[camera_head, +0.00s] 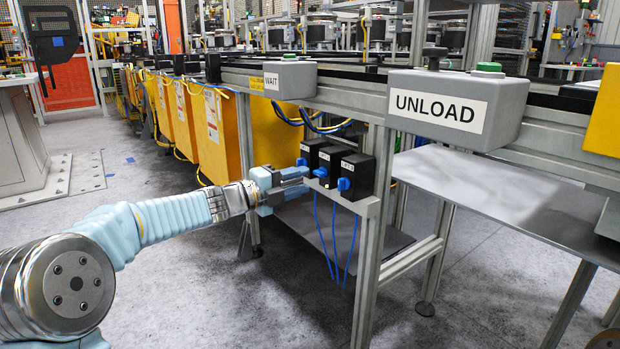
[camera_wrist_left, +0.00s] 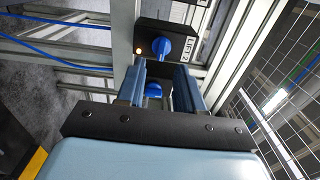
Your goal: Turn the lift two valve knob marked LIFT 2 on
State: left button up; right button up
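The LIFT 2 valve box is black, with a white label reading LIFT 2 and a blue knob (camera_wrist_left: 161,47), at the top of the left wrist view. A small orange light glows beside that knob. A second blue knob (camera_wrist_left: 153,90) shows between my fingers, lower in that view. My left gripper (camera_wrist_left: 160,82) is open and empty, its fingertips just short of the LIFT 2 knob. In the head view my left gripper (camera_head: 304,180) is beside the row of three black valve boxes; their labels are too small to read surely. My right gripper is not in view.
The boxes sit on a metal frame post (camera_head: 369,260), with blue hoses hanging below. A grey UNLOAD box (camera_head: 450,83) and a WAIT box (camera_head: 290,80) are on the conveyor rail above. Yellow panels (camera_head: 222,140) stand behind my left arm. Open floor lies in front.

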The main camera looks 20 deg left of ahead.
pick_arm(q)
jog(key=v, duration=0.9)
jog(key=shift+s+a+p, duration=0.2)
jog(key=shift+s+p, duration=0.1)
jog(key=shift+p, duration=0.05)
